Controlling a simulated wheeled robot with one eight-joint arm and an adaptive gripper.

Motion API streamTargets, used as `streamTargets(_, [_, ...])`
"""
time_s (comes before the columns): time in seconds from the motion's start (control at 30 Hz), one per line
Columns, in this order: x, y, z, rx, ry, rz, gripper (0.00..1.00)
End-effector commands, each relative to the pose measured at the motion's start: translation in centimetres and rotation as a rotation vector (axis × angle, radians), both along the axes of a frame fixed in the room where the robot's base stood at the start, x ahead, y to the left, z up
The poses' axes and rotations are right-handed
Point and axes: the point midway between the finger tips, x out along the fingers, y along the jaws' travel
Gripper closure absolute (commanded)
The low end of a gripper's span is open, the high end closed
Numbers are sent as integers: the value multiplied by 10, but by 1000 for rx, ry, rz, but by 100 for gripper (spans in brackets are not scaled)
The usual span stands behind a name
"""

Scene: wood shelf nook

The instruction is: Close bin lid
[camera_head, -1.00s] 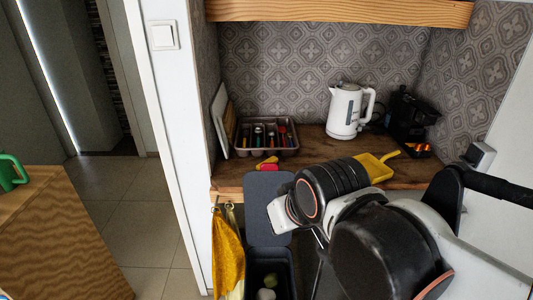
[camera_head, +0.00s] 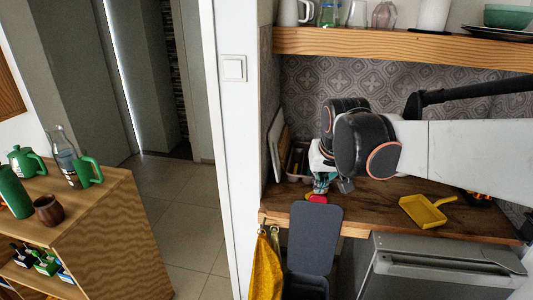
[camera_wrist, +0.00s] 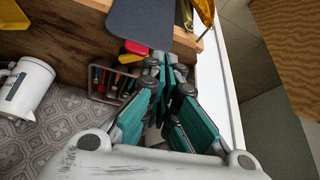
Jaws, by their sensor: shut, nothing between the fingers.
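The bin lid (camera_head: 315,240) is a dark grey rounded panel, standing raised in front of the counter edge. It also shows at the top of the wrist view (camera_wrist: 143,20). The dark bin (camera_head: 306,287) is below it at the bottom of the head view, mostly cut off by the frame. My gripper (camera_head: 321,184) is over the counter, behind and above the lid's top edge, apart from it. Its teal fingers are shut and empty; they also show in the wrist view (camera_wrist: 166,64).
On the wooden counter (camera_head: 375,205) lie a red-and-yellow item (camera_head: 317,198), a cutlery tray (camera_head: 298,160) and a yellow dustpan (camera_head: 425,210). A white kettle (camera_wrist: 24,88) stands there too. A yellow cloth (camera_head: 265,268) hangs left of the bin. A grey appliance (camera_head: 440,268) stands to its right.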

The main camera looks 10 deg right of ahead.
Motion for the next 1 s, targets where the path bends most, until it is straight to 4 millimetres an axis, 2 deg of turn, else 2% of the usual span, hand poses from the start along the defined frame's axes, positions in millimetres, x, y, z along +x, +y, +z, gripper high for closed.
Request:
streamTargets(0.03, [15,-5,5,1,8,-13,100])
streamTargets(0.27, [68,-26,1,11,52,-67,100])
streamTargets(0.6, [140,-60,-26,22,116,-147,100])
streamTargets(0.8, [168,-77,-47,27,145,-187,100])
streamTargets(1.0, [179,-84,-60,29,157,-203,100])
